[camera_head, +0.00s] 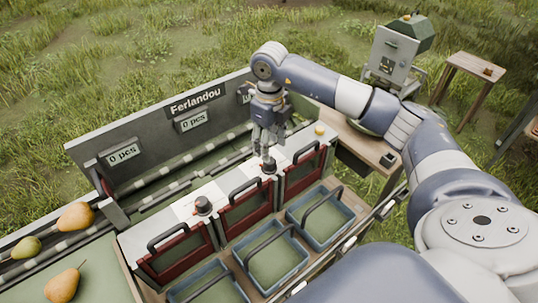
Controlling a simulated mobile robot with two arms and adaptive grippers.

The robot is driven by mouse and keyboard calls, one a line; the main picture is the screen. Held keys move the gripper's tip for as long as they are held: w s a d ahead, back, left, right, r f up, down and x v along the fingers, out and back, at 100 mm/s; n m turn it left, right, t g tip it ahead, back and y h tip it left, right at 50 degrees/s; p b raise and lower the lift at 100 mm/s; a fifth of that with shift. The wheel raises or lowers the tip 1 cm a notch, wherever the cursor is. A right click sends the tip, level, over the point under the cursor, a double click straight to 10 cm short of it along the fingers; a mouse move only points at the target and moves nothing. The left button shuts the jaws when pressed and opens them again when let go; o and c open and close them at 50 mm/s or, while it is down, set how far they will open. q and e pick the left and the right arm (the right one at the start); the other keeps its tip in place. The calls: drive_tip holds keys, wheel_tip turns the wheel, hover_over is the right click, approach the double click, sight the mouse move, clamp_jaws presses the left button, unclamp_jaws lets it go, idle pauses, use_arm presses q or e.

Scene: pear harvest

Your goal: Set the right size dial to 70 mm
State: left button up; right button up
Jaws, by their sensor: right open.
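The right size dial (268,166) is a small dark knob with a reddish base on the pale top of the sorting machine (235,183). My right gripper (265,149) points down just above this dial, with its fingers open. I cannot tell whether the fingertips touch the knob or stand around it. The dial's scale and its setting are too small to read. A second, similar dial (203,204) sits to the left on the same top. My left gripper is not in view.
Red-framed gates with dark handles line the front, above blue crates (293,267). Pears (75,216) lie at the left. Behind the dials rises a grey panel (153,119) with "0 pcs" displays.

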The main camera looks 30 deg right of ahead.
sight(269, 164)
wheel_tip(269, 164, down, 6)
drive_tip(key=shift+f+p, duration=0.1)
drive_tip(key=shift+p, duration=0.5)
drive_tip(key=c, duration=1.1)
